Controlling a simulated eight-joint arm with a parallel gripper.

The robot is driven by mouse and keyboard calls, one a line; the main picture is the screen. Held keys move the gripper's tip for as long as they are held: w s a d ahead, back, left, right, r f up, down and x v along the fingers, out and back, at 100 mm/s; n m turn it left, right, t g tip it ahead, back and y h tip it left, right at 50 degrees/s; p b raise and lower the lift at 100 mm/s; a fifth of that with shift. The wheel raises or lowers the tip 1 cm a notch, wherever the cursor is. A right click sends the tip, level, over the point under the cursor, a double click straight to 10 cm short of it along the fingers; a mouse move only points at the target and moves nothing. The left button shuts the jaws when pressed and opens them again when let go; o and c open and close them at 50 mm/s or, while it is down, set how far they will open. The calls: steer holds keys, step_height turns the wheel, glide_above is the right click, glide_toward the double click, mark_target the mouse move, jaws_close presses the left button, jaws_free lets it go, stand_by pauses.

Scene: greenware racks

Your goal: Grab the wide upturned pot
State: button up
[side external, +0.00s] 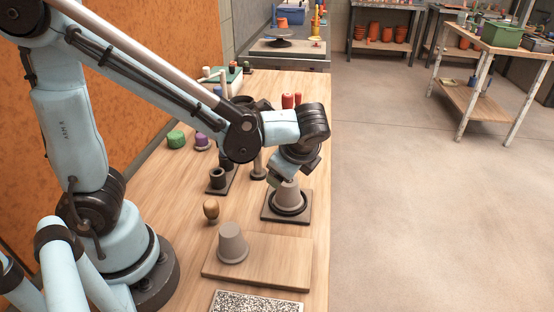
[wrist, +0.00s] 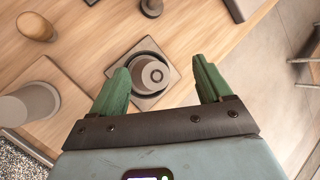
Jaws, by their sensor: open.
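One grey-brown upturned pot (side external: 288,193) stands in a dark ring on a square dark base (side external: 270,216). It also shows in the wrist view (wrist: 153,74), between and beyond the green fingertips. A second upturned pot (side external: 232,243) stands on a wooden board (side external: 275,262) nearer the camera; in the wrist view it is at the left (wrist: 35,101). I cannot tell for sure which pot is wider. My gripper (side external: 279,180) is open just above the pot in the ring, partly hiding its top. In the wrist view the gripper (wrist: 162,68) is empty, its fingers apart.
A brown egg-shaped wooden piece (side external: 211,211) stands left of the ring base. A speckled slab (side external: 257,302) lies at the front. The table's right edge is close to the ring base.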

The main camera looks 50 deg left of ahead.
mark_target(290, 182)
steer(key=m+y, duration=0.1)
steer(key=d+f+m+y, duration=0.1)
steer(key=w+d+m+y, duration=0.1)
steer(key=shift+d+f+m, duration=0.1)
steer(key=shift+f+m, duration=0.15)
steer(key=shift+m, duration=0.05)
steer(key=d+m+y, duration=0.1)
steer(key=d+f+m+y, duration=0.1)
steer(key=shift+s+f+m, duration=0.2)
steer(key=shift+s+m, duration=0.1)
steer(key=shift+a+f+y, duration=0.25)
steer(key=shift+a+y, duration=0.05)
steer(key=shift+a, duration=0.05)
steer(key=x, duration=0.6)
steer(key=shift+a+f, duration=0.15)
steer(key=shift+a, duration=0.1)
steer(key=shift+c, duration=0.3)
steer(key=c, duration=1.1)
steer(key=shift+c, duration=0.2)
